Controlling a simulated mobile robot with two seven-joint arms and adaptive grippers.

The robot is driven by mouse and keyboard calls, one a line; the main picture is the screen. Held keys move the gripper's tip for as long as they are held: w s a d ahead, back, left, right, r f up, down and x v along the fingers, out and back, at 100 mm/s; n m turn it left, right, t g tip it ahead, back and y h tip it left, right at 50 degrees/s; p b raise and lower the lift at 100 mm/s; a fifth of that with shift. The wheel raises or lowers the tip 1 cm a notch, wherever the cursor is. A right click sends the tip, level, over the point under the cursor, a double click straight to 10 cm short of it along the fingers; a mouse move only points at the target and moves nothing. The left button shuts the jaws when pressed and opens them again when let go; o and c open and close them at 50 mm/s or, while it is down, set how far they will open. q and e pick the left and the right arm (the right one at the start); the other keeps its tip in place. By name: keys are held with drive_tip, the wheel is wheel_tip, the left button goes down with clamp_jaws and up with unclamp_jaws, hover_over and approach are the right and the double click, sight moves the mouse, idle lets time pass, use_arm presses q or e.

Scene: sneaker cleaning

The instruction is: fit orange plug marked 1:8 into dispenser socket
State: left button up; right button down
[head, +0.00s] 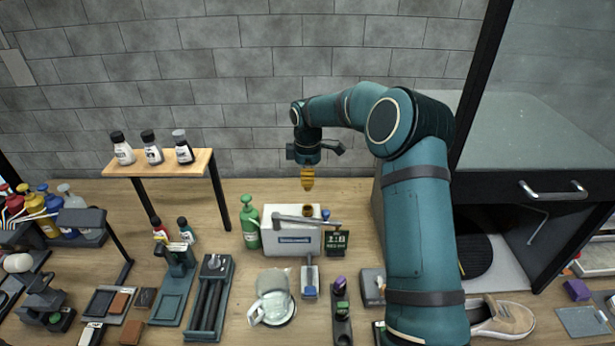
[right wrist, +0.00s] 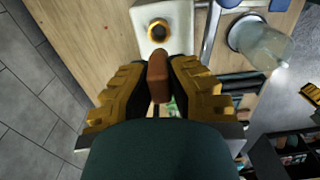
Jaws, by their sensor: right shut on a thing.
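My right gripper (head: 307,178) hangs pointing down above the white dispenser (head: 285,238) in the head view. In the right wrist view its yellow fingers are shut on an orange-brown plug (right wrist: 157,70). No marking can be read on the plug. The dispenser's round brass-coloured socket (head: 308,210) is on its top, below the gripper and apart from it. The socket also shows in the right wrist view (right wrist: 159,30), just beyond the plug's end, and looks empty. My left gripper is not in view.
A grey spout or lever (head: 295,219) crosses the dispenser's top front. A green bottle (head: 250,224) stands at its left and a clear pitcher (head: 272,298) in front. A wooden shelf (head: 160,163) with small bottles is at left. Wall space behind the gripper is clear.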

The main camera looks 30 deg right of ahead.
drive_tip(key=shift+f+b, duration=1.45)
drive_tip(key=shift+f, duration=1.5)
drive_tip(key=shift+p, duration=0.3)
drive_tip(key=shift+f+b, duration=0.85)
drive_tip(key=shift+f, duration=0.7)
drive_tip(key=c, duration=1)
unclamp_jaws()
wheel_tip(320, 180, up, 12)
drive_tip(key=shift+r, duration=0.1)
